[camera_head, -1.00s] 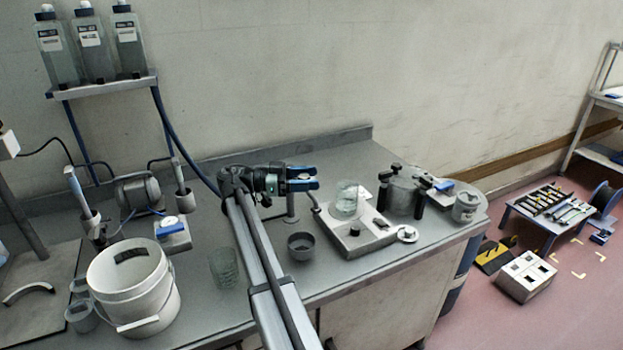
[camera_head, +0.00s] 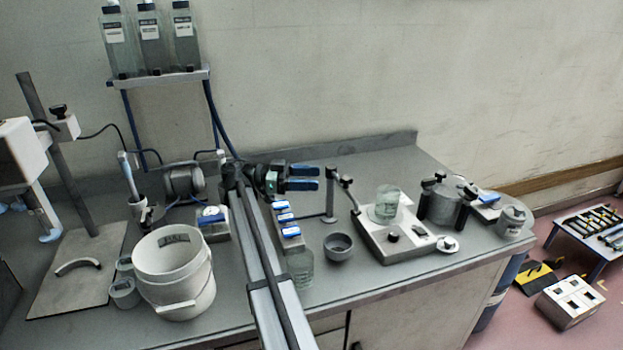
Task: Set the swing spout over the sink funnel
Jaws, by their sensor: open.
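A thin upright post (camera_head: 331,195) on a small foot stands mid-bench; it looks like the swing spout's stand. A slanted rod with a dark knob (camera_head: 346,182) is just right of it; I cannot tell whether they join. A round dark grey cup (camera_head: 338,247), open at the top, sits in front of the post and may be the sink funnel. My gripper (camera_head: 318,178) is open, with two blue fingers pointing right towards the post. It looks empty, and a gap shows between it and the post. My arm hides part of the bench.
A hotplate (camera_head: 386,243) with a glass beaker (camera_head: 387,202) stands right of the cup. A lidded metal pot (camera_head: 444,205) is beyond it. A clear glass (camera_head: 300,268) and blue-topped boxes (camera_head: 288,226) sit beside my arm. A white bucket (camera_head: 173,262) stands left.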

